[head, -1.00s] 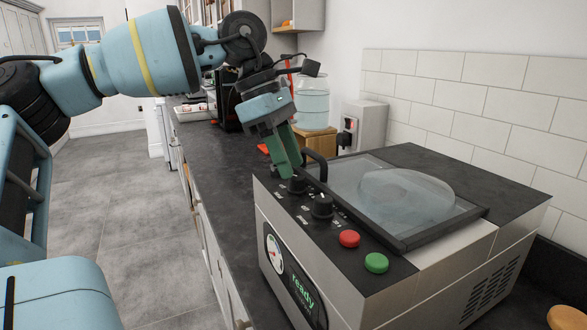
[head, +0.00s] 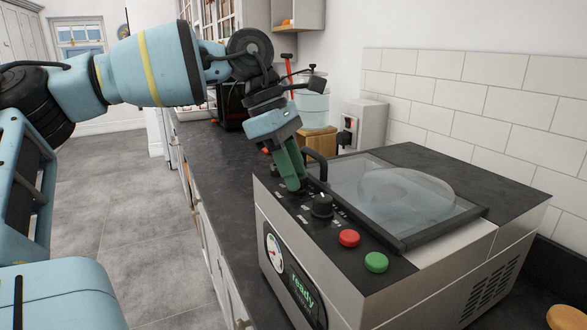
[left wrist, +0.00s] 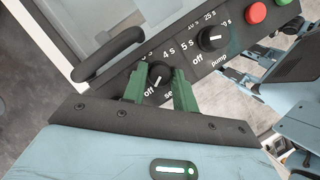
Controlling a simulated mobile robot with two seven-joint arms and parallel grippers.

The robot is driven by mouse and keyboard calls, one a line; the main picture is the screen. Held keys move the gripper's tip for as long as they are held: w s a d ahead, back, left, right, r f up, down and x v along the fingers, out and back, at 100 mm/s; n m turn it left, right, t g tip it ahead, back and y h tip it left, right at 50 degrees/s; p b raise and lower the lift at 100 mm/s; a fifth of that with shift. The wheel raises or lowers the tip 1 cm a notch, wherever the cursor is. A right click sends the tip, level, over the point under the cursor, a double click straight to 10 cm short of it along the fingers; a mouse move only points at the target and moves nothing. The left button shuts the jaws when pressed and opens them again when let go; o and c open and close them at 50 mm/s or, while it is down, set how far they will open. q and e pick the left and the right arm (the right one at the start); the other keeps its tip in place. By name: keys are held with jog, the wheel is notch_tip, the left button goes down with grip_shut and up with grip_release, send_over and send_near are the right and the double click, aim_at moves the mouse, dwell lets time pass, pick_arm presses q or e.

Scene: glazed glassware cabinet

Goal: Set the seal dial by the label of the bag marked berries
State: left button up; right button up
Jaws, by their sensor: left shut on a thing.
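The vacuum sealer (head: 440,240) stands on the dark counter with its clear, domed lid (head: 405,195) down. My left gripper (head: 292,188) is at the far-left end of its control panel. In the left wrist view its green fingers are shut around the seal dial (left wrist: 160,75), a black knob whose white mark points towards "off". Marks "4 s" and "5 s" show near it; other marks are hidden by the fingers. No bag marked berries or label is readable.
A red button (head: 349,238) and a green button (head: 376,262) sit further along the panel. The display (head: 303,300) reads "ready". The black lid handle (head: 317,160) rises close beside my left fingers. A wooden block (head: 318,141) stands behind.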

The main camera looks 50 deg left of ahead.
jog(key=shift+f, duration=0.1)
pick_arm(q)
jog(key=m+g+b, duration=0.1)
jog(key=m, duration=0.2)
jog(key=shift+w+f+h, duration=0.1)
jog(key=shift+w+h, duration=0.05)
jog(key=shift+h, duration=0.15)
jog(key=m+g+b, duration=0.1)
jog(key=m, duration=0.3)
jog(key=shift+w+g, duration=0.1)
jog(key=shift+g, duration=0.2)
jog(key=shift+m+g+b, duration=0.35)
jog(key=shift+m+g, duration=0.45)
jog(key=shift+m, duration=1.5)
pick_arm(e)
jog(key=shift+s+a+f, duration=0.1)
jog(key=shift+s+f, duration=0.15)
jog(key=shift+f, duration=0.4)
jog(key=shift+s+f, duration=0.25)
jog(key=shift+f, duration=0.4)
pick_arm(q)
jog(key=o, duration=0.7)
pick_arm(e)
jog(key=shift+f, duration=0.1)
pick_arm(q)
jog(key=v, duration=0.8)
jog(key=shift+d, duration=0.25)
pick_arm(e)
jog(key=shift+w+r, duration=0.1)
jog(key=shift+r, duration=0.15)
